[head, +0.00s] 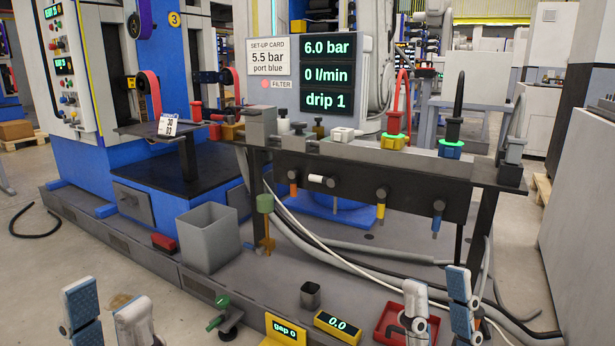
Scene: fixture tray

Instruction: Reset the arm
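My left gripper (107,306) is at the bottom left of the head view. Its two fingers, one with a blue pad facing me, stand apart with nothing between them. My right gripper (438,292) is at the bottom right, fingers also apart and empty. It stands in front of a red tray (383,326), partly hiding it. Both grippers are low in the picture, apart from the fixture rail (350,178). Most of both arms is out of view.
The rail carries several colored connectors and plugs. A display (330,72) reads 6.0 bar, 0 l/min, drip 1. A grey bin (207,238), a small dark cup (310,295) and a yellow gauge (338,325) reading 0.0 stand below. Cables (370,282) run along the floor right.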

